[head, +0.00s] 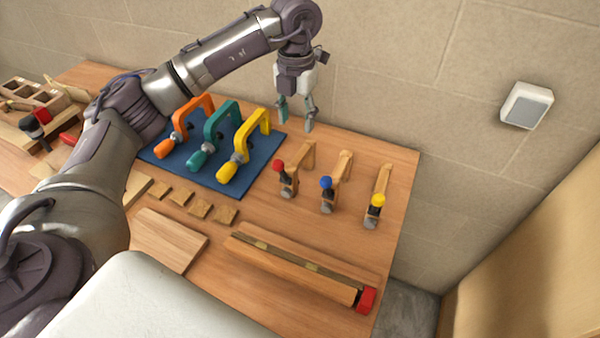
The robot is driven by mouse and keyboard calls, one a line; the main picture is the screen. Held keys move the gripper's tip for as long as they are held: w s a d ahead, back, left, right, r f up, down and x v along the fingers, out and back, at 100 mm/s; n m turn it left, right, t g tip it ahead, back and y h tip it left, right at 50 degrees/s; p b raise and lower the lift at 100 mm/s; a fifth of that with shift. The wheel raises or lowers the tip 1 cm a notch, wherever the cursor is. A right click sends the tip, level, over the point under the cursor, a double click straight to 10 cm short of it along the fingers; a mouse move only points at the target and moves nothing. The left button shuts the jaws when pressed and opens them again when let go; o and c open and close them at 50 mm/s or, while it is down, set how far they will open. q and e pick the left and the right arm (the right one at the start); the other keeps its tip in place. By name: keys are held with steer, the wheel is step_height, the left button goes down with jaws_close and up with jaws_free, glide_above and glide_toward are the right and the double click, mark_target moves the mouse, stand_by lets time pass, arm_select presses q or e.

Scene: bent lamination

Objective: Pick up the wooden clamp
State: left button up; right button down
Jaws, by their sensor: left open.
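Three wooden clamps lie in a row on the right part of the workbench: one with a red knob (306,155), one with a blue knob (343,168) and one with a yellow knob (382,181). Each has a pale wooden body and a dark fitting with a grey round end at the front. My left gripper (295,123) points down with its fingers spread and empty. In the picture it appears just behind the red-knobbed clamp and apart from it; its exact height is hard to tell. My right gripper is out of view.
A blue mat (247,186) left of the wooden clamps holds orange (197,112), teal (222,124) and yellow (254,127) clamps. Small wood blocks, a board (165,240) and a long wooden piece with a red end (367,299) lie in front. A wall stands behind.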

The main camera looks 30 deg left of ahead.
mark_target(299, 156)
arm_select(q)
step_height(299, 156, down, 8)
steer(key=shift+p, duration=0.95)
steer(key=f+p, duration=0.1)
steer(key=f, duration=0.1)
steer(key=w+f+p, duration=0.1)
steer(key=f, duration=0.1)
steer(key=shift+f, duration=0.8)
jaws_close()
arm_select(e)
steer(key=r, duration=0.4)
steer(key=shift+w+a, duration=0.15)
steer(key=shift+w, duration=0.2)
